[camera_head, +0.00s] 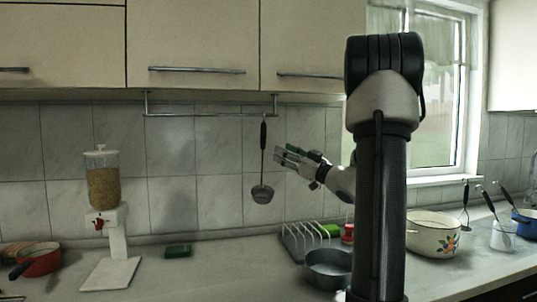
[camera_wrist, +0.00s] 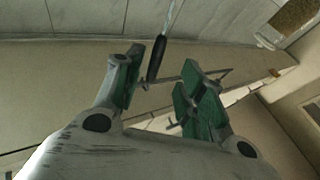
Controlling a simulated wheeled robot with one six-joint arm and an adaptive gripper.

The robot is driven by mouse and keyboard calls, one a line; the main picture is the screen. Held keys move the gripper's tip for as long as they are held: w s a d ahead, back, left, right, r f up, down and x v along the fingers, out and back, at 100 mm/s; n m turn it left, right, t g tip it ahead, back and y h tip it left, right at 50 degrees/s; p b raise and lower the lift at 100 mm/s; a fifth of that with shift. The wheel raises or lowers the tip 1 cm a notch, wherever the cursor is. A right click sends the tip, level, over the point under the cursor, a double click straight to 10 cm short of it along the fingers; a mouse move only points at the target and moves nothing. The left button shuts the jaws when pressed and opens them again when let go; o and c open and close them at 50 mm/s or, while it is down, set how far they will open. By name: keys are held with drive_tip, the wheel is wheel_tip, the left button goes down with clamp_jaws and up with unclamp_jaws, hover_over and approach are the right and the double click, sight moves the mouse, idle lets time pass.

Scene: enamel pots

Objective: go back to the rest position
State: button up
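My gripper (camera_head: 280,154) is raised above the counter, in front of the tiled wall, with its fingers pointing left. In the wrist view my gripper (camera_wrist: 160,95) has its green-padded fingers apart with nothing held between them. A ladle (camera_head: 262,192) with a black handle hangs from the wall rail, just left of the fingertips in the head view. The ladle's black handle (camera_wrist: 157,58) shows beyond the gap between the fingers in the wrist view, and looks clear of the pads.
The rail (camera_head: 210,114) runs under the cupboards. On the counter stand a red pan (camera_head: 40,262), a dispenser (camera_head: 104,187), a green sponge (camera_head: 178,251), a dish rack (camera_head: 300,240), a grey pan (camera_head: 327,268) and a flowered pot (camera_head: 425,236).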

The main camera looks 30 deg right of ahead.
drive_tip(key=s+a+f+m+g+y, duration=0.1)
drive_tip(key=s+a+f+m+g, duration=0.45)
drive_tip(key=s+f+g, duration=0.35)
drive_tip(key=s+a+f+m+g, duration=0.45)
drive_tip(key=s+f+m, duration=0.2)
drive_tip(key=f, duration=0.45)
drive_tip(key=s+f+n+g+h, duration=0.15)
drive_tip(key=s+g+h, duration=0.35)
drive_tip(key=s, duration=0.8)
drive_tip(key=s+a+r+n+t+h, duration=0.1)
drive_tip(key=a+r+n+t+h, duration=0.1)
drive_tip(key=r+n, duration=0.3)
drive_tip(key=shift+s+a+n+h, duration=0.25)
drive_tip(key=shift+a+n+h, duration=0.1)
drive_tip(key=shift+a, duration=0.4)
